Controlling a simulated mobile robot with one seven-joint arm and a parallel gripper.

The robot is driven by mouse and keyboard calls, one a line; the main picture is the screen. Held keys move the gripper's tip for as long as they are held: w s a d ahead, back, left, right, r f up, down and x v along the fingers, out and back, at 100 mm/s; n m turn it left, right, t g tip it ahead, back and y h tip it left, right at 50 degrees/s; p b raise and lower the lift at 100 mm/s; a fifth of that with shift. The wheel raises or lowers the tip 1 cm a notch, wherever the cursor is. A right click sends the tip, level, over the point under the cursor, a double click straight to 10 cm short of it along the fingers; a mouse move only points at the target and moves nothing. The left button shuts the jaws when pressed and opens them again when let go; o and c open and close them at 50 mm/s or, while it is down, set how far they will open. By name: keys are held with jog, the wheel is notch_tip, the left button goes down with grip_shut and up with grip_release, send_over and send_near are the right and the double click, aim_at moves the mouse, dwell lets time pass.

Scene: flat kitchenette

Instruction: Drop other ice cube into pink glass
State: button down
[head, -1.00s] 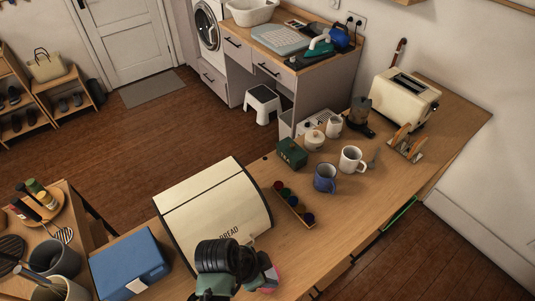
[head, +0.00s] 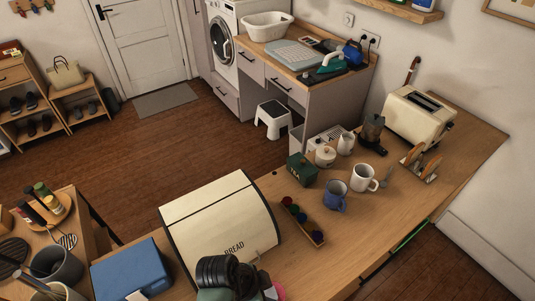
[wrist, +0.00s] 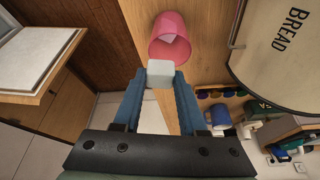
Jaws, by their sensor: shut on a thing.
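My gripper (wrist: 160,78) is shut on a pale, whitish ice cube (wrist: 160,69), held between the tips of its two blue fingers in the wrist view. The pink glass (wrist: 183,56) is just beyond the cube in that view, its open mouth showing. A pale piece, apparently an ice cube, shows inside the glass. The held cube overlaps the near edge of the glass in the picture; I cannot tell whether they touch. In the head view only a small bit of the pink glass (head: 279,291) shows at the bottom edge beside my arm, and the fingers and cube are hidden.
The bread box (head: 222,225) stands close to the glass on the wooden counter (head: 345,235). A rack of coloured capsules (head: 303,221), a blue mug (head: 335,195) and a white mug (head: 364,178) stand farther back. A blue box (head: 133,271) is at the lower left.

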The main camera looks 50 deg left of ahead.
jog(key=shift+c, duration=1.9)
grip_release()
jog(key=shift+r, duration=0.1)
jog(key=b+v, duration=0.1)
jog(key=v, duration=1.2)
jog(key=shift+d, duration=0.1)
